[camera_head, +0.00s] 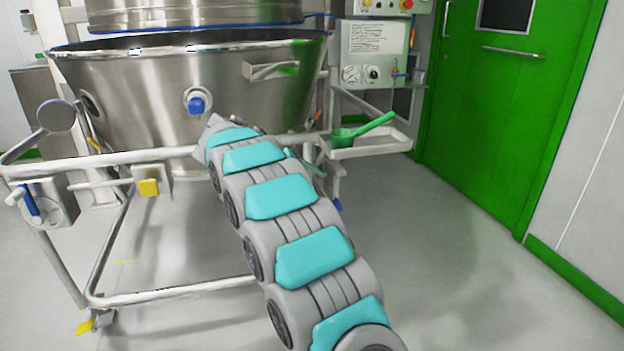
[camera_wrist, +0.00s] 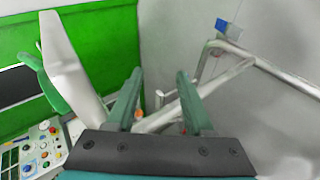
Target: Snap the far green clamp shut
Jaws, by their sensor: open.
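In the wrist view my gripper (camera_wrist: 159,72) is open, its two dark green fingers apart with nothing clearly between the tips. A pale bar with a small orange tip passes behind the fingers. I cannot make out a green clamp for certain in either view. In the head view my arm covers the front right of the large steel bowl (camera_head: 130,95), and my gripper is mostly hidden beyond it, near the bowl's right side. A small orange part (camera_head: 312,115) shows there.
A green scoop (camera_head: 365,130) lies on a white tray (camera_head: 385,145) right of my arm. A control panel (camera_head: 372,60) stands behind, with the green door (camera_head: 510,80) to its right. A steel frame (camera_head: 180,290) carries the bowl. The floor at right is clear.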

